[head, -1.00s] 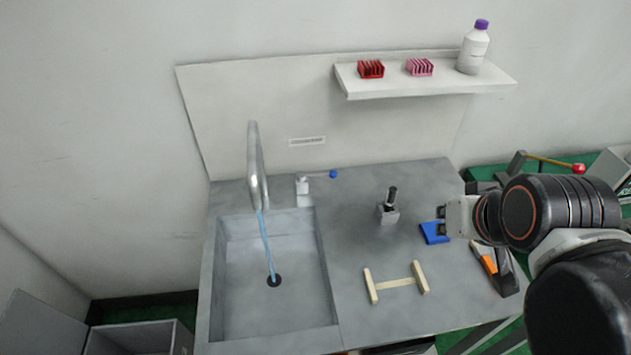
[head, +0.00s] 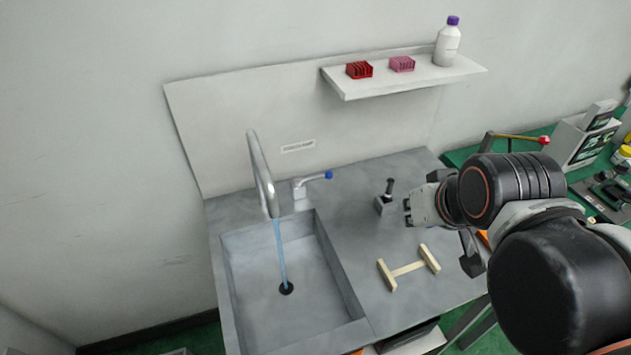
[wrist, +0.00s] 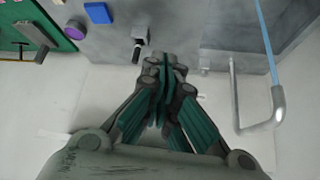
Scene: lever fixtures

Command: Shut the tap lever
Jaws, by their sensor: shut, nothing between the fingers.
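The tap lever (head: 313,178) is a thin arm with a blue knob on a pale block, behind the sink's right rear corner. It points right. The curved metal spout (head: 262,175) stands left of it, and a blue water stream (head: 280,255) runs into the sink (head: 245,310). The spout (wrist: 260,118) and stream (wrist: 266,35) also show at right in the wrist view, where my gripper hides most of the lever. My gripper (head: 408,212) is shut and empty, right of the lever and apart from it. Its closed fingers (wrist: 166,65) fill the wrist view's middle.
A black-handled switch (head: 386,200) stands on the counter between lever and gripper. A wooden H-shaped piece (head: 408,268) lies in front. A shelf (head: 400,83) with red and pink racks and a bottle (head: 447,42) hangs above. A blue block (wrist: 98,12) lies on the counter.

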